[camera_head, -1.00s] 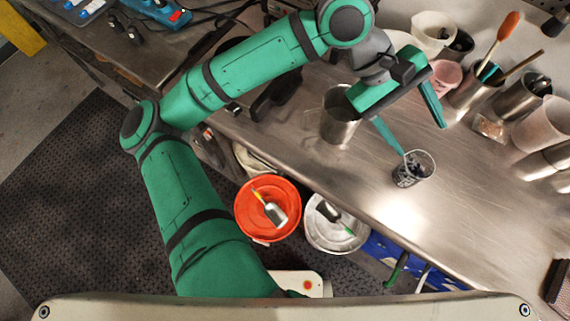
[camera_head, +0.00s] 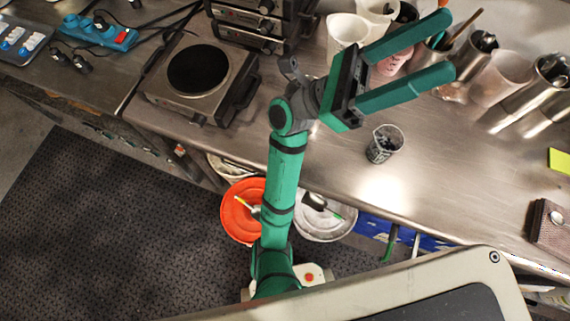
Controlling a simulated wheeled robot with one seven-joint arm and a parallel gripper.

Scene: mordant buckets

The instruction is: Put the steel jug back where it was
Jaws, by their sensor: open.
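My gripper (camera_head: 450,46) is open, its two green fingers spread wide and pointing to the upper right. No object shows held between them. It is over the back of the steel bench, above the group of cups. Steel vessels stand at the right, one with dark contents (camera_head: 548,72) and another farther back (camera_head: 482,45). I cannot tell whether either is the task's steel jug. The open steel vessel that stood by my gripper earlier does not show; my wrist and gripper cover about that spot.
A clear beaker with dark contents (camera_head: 384,144) stands on the bench (camera_head: 340,165). A hot plate (camera_head: 165,88) is at the left. White (camera_head: 346,32) and pink (camera_head: 393,62) cups are near the gripper. An orange bucket (camera_head: 236,222) and white bucket (camera_head: 322,226) stand below.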

